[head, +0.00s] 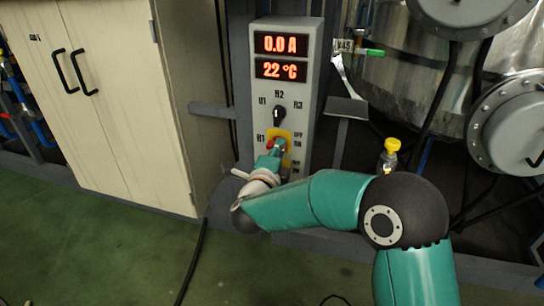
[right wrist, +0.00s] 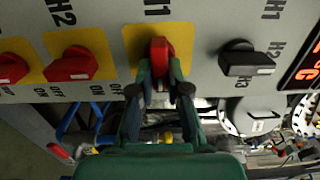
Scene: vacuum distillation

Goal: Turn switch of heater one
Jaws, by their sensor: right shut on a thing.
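The grey control panel (head: 310,100) stands in the middle of the head view. Its displays read 0.0 A and 22 °C. The H1 heater switch is a red knob (right wrist: 160,50) on a yellow plate (right wrist: 136,40). My right gripper (right wrist: 163,78) has its two fingers on either side of this knob and is shut on it. The knob points along the fingers, while the neighbouring red knob marked H2 (right wrist: 75,66) lies crosswise. In the head view my right gripper (head: 274,152) hides most of the switch. My left gripper is not in view.
A black selector knob (head: 279,115) sits above the H1 switch. A beige cabinet (head: 100,100) stands to the left. Metal vessels (head: 410,75) and a yellow-topped valve (head: 392,145) are on the right. Green floor (head: 100,250) in front is mostly clear.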

